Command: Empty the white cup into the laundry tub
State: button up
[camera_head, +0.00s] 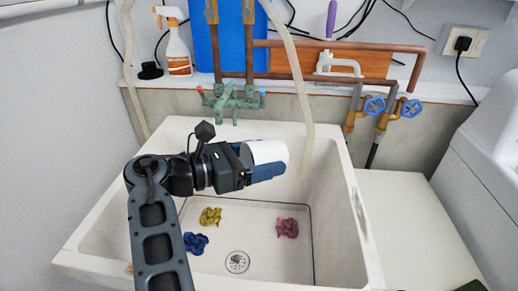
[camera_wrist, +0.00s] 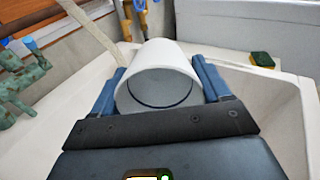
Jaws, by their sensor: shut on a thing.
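The white cup (camera_head: 266,152) is in my gripper (camera_head: 272,168), held over the laundry tub (camera_head: 88,236), above the rim level as far as I can tell. In the wrist view the cup (camera_wrist: 165,60) lies on its side between the two blue fingers, with a round grey end facing me. I cannot tell whether that end is its mouth or base. My gripper (camera_wrist: 158,78) is shut on the cup. Inside the tub lie a yellow clump (camera_head: 210,216), a blue clump (camera_head: 196,243) and a pink clump (camera_head: 287,228) around the drain (camera_head: 237,262).
Green taps (camera_head: 235,98) and copper pipes stand behind the tub. A pale hose (camera_head: 304,100) hangs into it close to the cup's right. Blue-handled valves (camera_head: 375,105) are at back right. A spray bottle (camera_head: 176,48) stands on the ledge. A sponge (camera_wrist: 262,59) lies beyond the tub.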

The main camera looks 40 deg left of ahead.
jog(key=g, duration=0.1)
jog(key=g+y, duration=0.1)
jog(key=g, duration=0.1)
jog(key=shift+w+d+y, duration=0.15)
jog(key=shift+w+y, duration=0.15)
jog(key=shift+w+g+b, duration=0.1)
jog(key=shift+g+b, duration=0.25)
jog(key=shift+g, duration=0.25)
jog(key=shift+g+y, duration=0.3)
jog(key=shift+g, duration=0.1)
jog(key=p, duration=0.3)
jog(key=shift+d+r, duration=0.1)
jog(key=shift+r, duration=0.2)
jog(key=g+y+p, duration=0.2)
jog(key=g+p, duration=0.1)
jog(key=p, duration=0.4)
jog(key=shift+w+r+g+p, duration=0.1)
jog(key=shift+w+g+p, duration=0.05)
jog(key=shift+g+p, duration=0.25)
jog(key=shift+f+g+y+b, duration=0.3)
jog(key=shift+g+b, duration=0.1)
jog(key=shift+g, duration=0.2)
jog(key=g, duration=0.1)
jog(key=g+y, duration=0.1)
jog(key=g, duration=0.1)
jog(key=s+g+y, duration=0.1)
jog(key=g, duration=0.1)
jog(key=shift+a+r, duration=0.25)
